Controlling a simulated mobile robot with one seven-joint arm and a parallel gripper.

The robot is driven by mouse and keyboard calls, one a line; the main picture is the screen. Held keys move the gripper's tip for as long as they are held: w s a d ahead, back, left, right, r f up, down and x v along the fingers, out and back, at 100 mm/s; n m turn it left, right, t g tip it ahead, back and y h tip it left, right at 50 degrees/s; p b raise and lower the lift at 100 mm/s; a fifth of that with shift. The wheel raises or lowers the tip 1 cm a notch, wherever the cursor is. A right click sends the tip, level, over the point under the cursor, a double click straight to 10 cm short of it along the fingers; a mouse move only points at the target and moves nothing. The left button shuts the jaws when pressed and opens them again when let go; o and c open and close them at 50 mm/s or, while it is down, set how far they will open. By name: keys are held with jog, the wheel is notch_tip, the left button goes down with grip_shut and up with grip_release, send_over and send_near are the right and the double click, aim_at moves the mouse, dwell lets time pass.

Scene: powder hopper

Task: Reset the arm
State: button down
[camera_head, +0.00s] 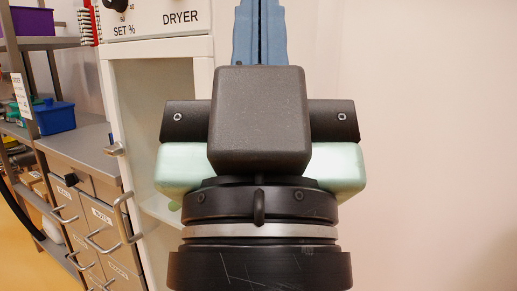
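My gripper (260,25) is in the middle of the view, seen from behind, with its black wrist at the bottom and its blue fingers pointing up. The two fingers stand close together with only a narrow dark line between them, so it looks shut. The fingertips run past the top edge, so I cannot see their ends. I see nothing held between the visible parts of the fingers.
A white dryer cabinet (152,22) stands behind my gripper at left. Further left are grey drawers (95,195) with metal handles, a shelf with a blue bin (54,117) and a purple bin (30,20). The right side shows a bare pale wall.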

notch_tip(320, 180, up, 33)
jog(key=p, duration=3.1)
jog(key=c, duration=1.5)
grip_release()
jog(key=shift+c, duration=0.2)
